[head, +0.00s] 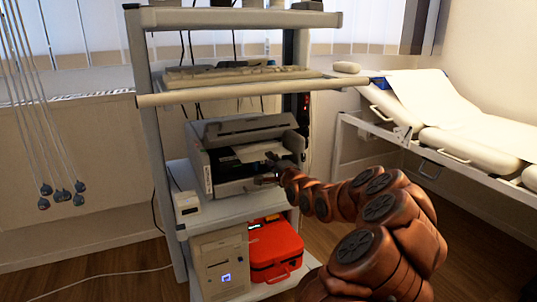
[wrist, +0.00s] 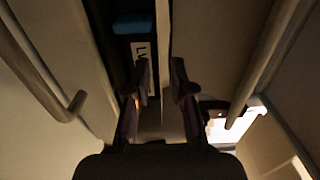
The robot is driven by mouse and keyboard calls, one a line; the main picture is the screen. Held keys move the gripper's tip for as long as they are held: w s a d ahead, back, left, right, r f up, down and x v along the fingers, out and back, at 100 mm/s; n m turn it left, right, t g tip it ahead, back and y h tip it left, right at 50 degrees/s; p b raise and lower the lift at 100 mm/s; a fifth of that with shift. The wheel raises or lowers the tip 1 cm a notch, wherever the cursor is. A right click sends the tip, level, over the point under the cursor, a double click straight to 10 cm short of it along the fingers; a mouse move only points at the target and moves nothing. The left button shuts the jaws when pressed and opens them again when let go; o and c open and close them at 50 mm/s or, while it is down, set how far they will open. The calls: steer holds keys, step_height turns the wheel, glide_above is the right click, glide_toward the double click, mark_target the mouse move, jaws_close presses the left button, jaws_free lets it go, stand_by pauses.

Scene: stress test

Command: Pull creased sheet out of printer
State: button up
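The printer (head: 222,170) stands on the middle shelf of a rack in the head view, its top flap (head: 235,128) raised. A white sheet (head: 256,152) sticks out of its opening toward the right front; its creases are too small to make out. My gripper (head: 270,171) is at the printer's front, close below the sheet. A bright white patch to the right in that view cannot be identified for sure.
A keyboard (head: 240,74) lies on the shelf above. A small white box (head: 187,206) stands at the printer's left. Below are a computer tower (head: 222,266) and a red case (head: 275,250). A padded bed (head: 455,120) stands to the right. Cables hang at the left.

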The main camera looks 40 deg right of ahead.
steer(key=shift+w+d+r+p, duration=0.1)
steer(key=shift+w+d+p, duration=0.15)
steer(key=shift+w+p, duration=0.5)
steer(key=shift+w, duration=0.1)
jaws_close()
steer(key=shift+p, duration=0.3)
steer(key=shift+r+p, duration=0.15)
steer(key=shift+p, duration=0.45)
